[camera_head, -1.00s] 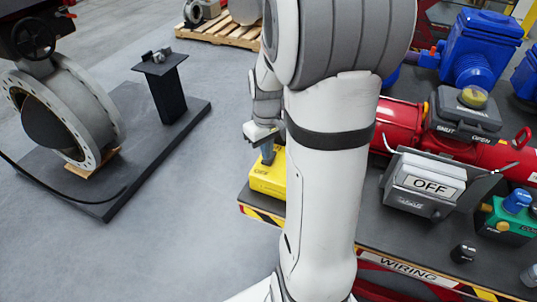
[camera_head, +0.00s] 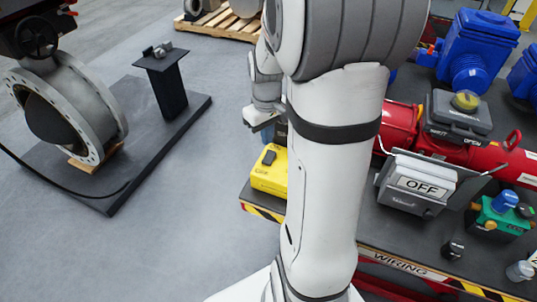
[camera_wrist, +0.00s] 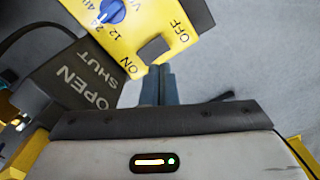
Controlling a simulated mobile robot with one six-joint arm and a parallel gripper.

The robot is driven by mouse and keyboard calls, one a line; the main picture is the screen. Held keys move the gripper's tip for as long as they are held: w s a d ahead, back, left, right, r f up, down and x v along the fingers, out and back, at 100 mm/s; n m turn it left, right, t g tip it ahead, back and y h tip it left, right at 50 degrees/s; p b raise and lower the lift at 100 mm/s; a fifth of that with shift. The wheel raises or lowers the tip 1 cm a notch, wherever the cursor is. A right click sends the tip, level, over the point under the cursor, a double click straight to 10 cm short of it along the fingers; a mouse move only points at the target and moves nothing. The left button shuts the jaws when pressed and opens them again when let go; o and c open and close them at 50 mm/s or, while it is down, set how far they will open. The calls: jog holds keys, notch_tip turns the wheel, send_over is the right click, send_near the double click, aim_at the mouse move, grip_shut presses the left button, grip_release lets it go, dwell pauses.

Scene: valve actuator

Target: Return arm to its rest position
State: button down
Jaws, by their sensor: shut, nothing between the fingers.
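My arm (camera_head: 335,180) stands across the middle of the head view, bent, with its forearm reaching down behind it. My gripper (camera_head: 267,133) is just left of the arm, above the yellow box, partly hidden. In the wrist view the fingers of my gripper (camera_wrist: 160,85) are together and empty. The yellow box (camera_head: 268,182) sits at the left end of the bench, with a black switch (camera_head: 269,157) on top. In the wrist view the yellow box (camera_wrist: 185,15) shows a blue knob, ON and OFF marks and the black switch (camera_wrist: 153,48). The fingers look apart from it.
A dark block marked OPEN and SHUT (camera_wrist: 80,80) is beside the fingers in the wrist view. The bench holds a grey OFF box (camera_head: 418,185), a red actuator (camera_head: 400,125) and blue housings (camera_head: 470,50). A large flanged valve (camera_head: 95,110) stands left. Floor between is clear.

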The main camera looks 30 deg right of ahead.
jog(key=s+a+r+m+t, duration=0.1)
jog(key=s+a+r+t, duration=0.2)
jog(key=s+a+r, duration=0.6)
jog(key=s+a, duration=0.3)
jog(key=shift+s+m, duration=0.25)
jog(key=shift+m, duration=0.05)
dwell(0.6)
